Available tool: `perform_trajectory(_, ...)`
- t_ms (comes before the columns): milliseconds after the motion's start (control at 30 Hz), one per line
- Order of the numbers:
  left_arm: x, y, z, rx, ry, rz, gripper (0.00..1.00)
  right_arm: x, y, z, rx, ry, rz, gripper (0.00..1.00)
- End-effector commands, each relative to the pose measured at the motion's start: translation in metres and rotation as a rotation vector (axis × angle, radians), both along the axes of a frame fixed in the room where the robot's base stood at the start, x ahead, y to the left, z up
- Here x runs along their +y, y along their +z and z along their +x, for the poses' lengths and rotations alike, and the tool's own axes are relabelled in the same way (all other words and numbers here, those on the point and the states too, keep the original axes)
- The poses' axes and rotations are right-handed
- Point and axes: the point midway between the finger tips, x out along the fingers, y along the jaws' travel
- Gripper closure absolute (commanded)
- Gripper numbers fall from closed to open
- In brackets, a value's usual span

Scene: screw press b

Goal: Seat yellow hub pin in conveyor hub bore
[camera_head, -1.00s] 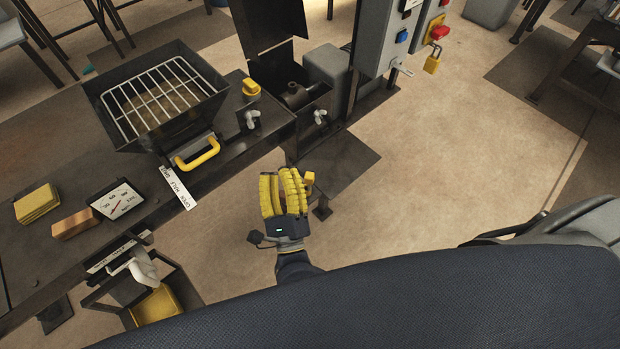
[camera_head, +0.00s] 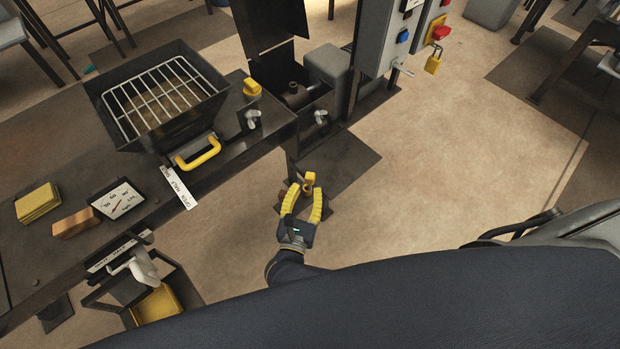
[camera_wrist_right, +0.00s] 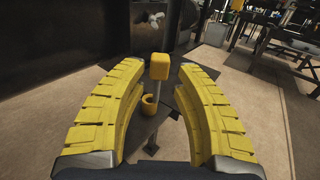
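The yellow pin (camera_head: 309,180) has a block-shaped head and shows beyond my right gripper's fingers. In the right wrist view its head (camera_wrist_right: 160,67) sits on a thin stem, between the two fingertips, with a visible gap on each side. My right gripper (camera_head: 306,188) is open, with its yellow ribbed fingers spread. A short yellow hollow cylinder (camera_wrist_right: 148,104) stands just left of the stem in the wrist view. A dark cylindrical part, possibly the conveyor hub (camera_head: 294,90), sits in the open dark housing at the bench end; its bore is not clear. My left gripper is not in view.
The dark bench (camera_head: 150,220) carries a hopper with a wire grid (camera_head: 160,95), a yellow handle (camera_head: 198,153), a yellow knob (camera_head: 252,88) and a gauge (camera_head: 118,200). A grey control box with a padlock (camera_head: 432,64) stands behind.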

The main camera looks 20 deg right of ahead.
Motion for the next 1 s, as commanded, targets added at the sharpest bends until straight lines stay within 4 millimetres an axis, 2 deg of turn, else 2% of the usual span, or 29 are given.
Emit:
perform_trajectory(400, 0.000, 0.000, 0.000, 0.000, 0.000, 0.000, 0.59, -0.022, 0.000, 0.039, -0.001, 0.000, -0.004, 0.70)
perform_trajectory(800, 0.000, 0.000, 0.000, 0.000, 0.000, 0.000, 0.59, -0.025, 0.000, 0.045, 0.001, 0.000, -0.002, 0.68)
perform_trajectory(1000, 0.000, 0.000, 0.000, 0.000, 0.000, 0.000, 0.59, -0.024, 0.000, 0.045, 0.001, 0.000, -0.002, 0.91)
